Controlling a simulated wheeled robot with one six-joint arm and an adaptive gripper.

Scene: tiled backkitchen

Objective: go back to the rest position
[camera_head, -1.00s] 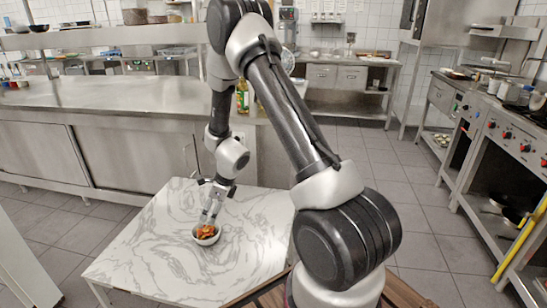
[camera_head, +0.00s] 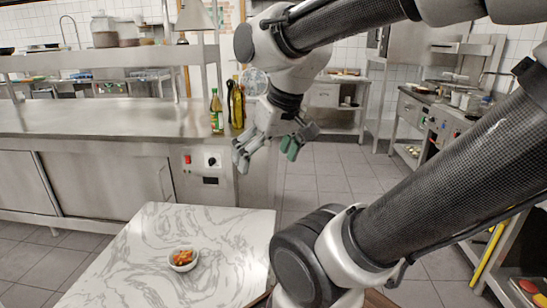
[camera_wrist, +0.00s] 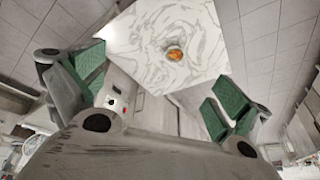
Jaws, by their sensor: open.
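My gripper (camera_head: 266,150) is open and empty. It is raised in the air to the right of the marble table (camera_head: 222,230), above its top, in the head view. In the wrist view the green finger pads of my gripper (camera_wrist: 160,90) are spread wide apart with nothing between them. A small white bowl (camera_head: 183,267) with orange-brown food in it stands on the marble table, well apart from my gripper. The bowl also shows in the wrist view (camera_wrist: 173,47) as a small round shape with the orange food inside.
A steel counter (camera_head: 100,118) runs behind the table. Bottles of oil (camera_head: 217,112) stand at its right end, behind my gripper. A stove unit (camera_head: 435,120) stands at the right. Tiled floor (camera_head: 330,175) lies open between counter and stove.

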